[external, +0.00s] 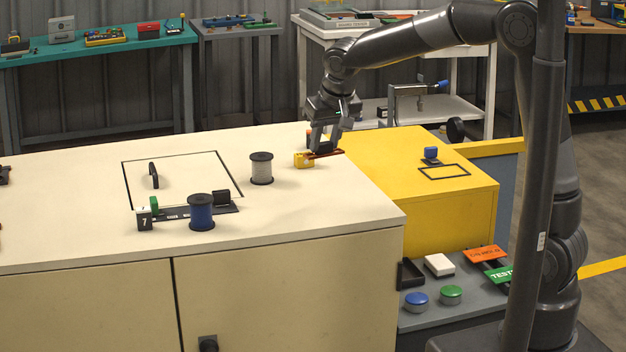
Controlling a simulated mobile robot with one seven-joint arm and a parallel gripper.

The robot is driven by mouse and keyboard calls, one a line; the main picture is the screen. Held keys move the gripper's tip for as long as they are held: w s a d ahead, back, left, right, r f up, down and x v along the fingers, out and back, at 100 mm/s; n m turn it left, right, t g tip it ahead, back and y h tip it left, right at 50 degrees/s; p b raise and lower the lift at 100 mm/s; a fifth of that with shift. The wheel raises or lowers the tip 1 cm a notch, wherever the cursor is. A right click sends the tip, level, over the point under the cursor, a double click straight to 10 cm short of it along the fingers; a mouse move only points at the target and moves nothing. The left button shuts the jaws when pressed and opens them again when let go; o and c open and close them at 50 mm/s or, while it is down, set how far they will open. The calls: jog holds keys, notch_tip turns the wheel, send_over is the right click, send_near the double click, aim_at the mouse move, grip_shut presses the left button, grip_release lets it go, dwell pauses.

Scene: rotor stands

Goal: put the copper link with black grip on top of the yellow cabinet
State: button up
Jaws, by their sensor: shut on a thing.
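The copper link (326,154) shows as a thin reddish-brown bar at the back right of the cream cabinet top. My gripper (318,149) points down at it and is shut on it; the fingers hide most of its black grip. I cannot tell whether the link touches the surface below. The yellow cabinet (430,203) stands just right of the cream one, and its top has a black outlined rectangle (444,172) near the right side.
A blue-topped piece (431,154) stands behind the outline on the yellow cabinet. A grey clamp (405,98) rises behind it.

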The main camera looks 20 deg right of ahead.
jog(key=w+d+f+m, duration=0.1)
jog(key=w+d+f, duration=0.2)
jog(key=w+d, duration=0.65)
jog(key=w+d+f, duration=0.3)
jog(key=w+d, duration=0.3)
jog(key=d, duration=0.7)
jog(key=w+d+f+m, duration=0.1)
jog(key=w+d+f, duration=0.1)
jog(key=d, duration=1.2)
jog(key=w+d+f, duration=0.1)
jog(key=d+f, duration=0.2)
jog(key=d, duration=1.2)
jog(key=shift+h, duration=0.4)
jog(key=w+a+f, duration=0.4)
jog(key=w+a, duration=0.1)
jog(key=w+a+f, duration=0.2)
jog(key=a, duration=0.1)
jog(key=shift+w+a+f, duration=0.25)
jog(key=shift+w+f, duration=0.05)
jog(key=shift+f, duration=2.05)
